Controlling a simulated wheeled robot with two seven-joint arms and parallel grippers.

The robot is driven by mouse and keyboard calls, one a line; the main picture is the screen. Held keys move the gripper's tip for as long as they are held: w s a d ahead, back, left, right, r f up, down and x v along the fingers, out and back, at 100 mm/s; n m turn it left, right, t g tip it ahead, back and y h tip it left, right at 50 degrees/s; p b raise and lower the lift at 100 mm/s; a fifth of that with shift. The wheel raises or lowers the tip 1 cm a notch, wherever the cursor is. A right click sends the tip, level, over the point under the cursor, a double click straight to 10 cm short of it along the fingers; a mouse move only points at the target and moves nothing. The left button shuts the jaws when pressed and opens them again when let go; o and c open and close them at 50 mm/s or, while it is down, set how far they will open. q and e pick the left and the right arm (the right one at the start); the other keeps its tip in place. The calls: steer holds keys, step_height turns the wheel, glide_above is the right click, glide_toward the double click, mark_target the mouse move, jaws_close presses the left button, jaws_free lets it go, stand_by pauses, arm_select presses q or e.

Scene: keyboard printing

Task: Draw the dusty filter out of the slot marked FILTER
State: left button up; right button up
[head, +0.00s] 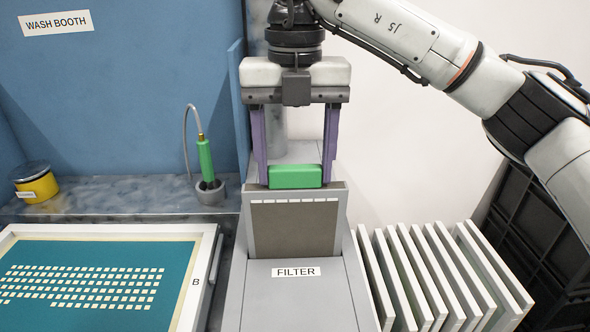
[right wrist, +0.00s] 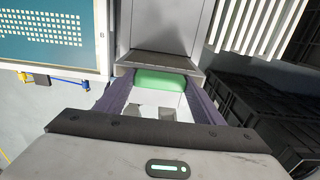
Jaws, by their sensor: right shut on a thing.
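The filter (head: 295,229) is a dark grey-brown panel in a light grey frame with a green grip (head: 295,176) on top. It stands upright, its lower part hidden in the grey housing marked FILTER (head: 296,292). My right gripper (head: 296,174) comes from above and is shut on the green grip, one purple finger at each end. In the right wrist view the green grip (right wrist: 160,80) sits between the two purple fingers, with the filter's top edge (right wrist: 162,60) just beyond it. My left gripper is in neither view.
A teal screen (head: 85,283) in a white frame lies left of the housing. A green spray tool (head: 205,160) and a yellow tub (head: 36,184) stand behind it. Several white-edged frames (head: 440,270) lean in a row to the right. The blue booth wall (head: 120,90) is close on the left.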

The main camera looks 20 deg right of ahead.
steer(key=shift+r, duration=3.7)
